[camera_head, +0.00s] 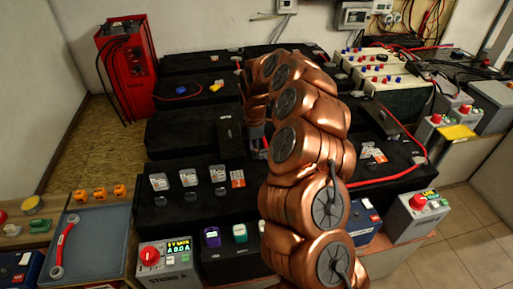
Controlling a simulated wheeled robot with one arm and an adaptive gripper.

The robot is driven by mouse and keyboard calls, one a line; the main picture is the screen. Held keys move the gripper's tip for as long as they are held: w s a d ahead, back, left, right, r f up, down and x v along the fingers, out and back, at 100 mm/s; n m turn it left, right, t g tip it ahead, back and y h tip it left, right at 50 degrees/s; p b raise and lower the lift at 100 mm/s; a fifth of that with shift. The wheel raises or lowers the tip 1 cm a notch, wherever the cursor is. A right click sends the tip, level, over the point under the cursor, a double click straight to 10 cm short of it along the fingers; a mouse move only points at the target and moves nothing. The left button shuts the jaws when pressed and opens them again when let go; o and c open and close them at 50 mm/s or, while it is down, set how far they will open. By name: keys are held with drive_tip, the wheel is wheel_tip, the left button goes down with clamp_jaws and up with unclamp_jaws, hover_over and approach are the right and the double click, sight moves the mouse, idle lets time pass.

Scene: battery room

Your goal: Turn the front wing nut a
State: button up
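My copper-coloured arm reaches up and over the black battery racks in the head view, and its end bends down toward the middle of them. My gripper (257,138) is small and dark there, partly hidden behind my arm. Whether its fingers are apart or closed is too small to tell. A dark upright box (231,133) stands just left of it, and a red cable (265,142) shows close by. I cannot make out the front wing nut; it is too small, or hidden by my arm or gripper.
Black battery racks (180,133) fill the middle. A red cabinet (127,70) stands at the back left. A blue-grey tray (95,240) holds a red-handled wrench (64,247). A power unit (165,256) stands in front. Tiled floor (465,235) is free at right.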

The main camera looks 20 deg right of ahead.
clamp_jaws()
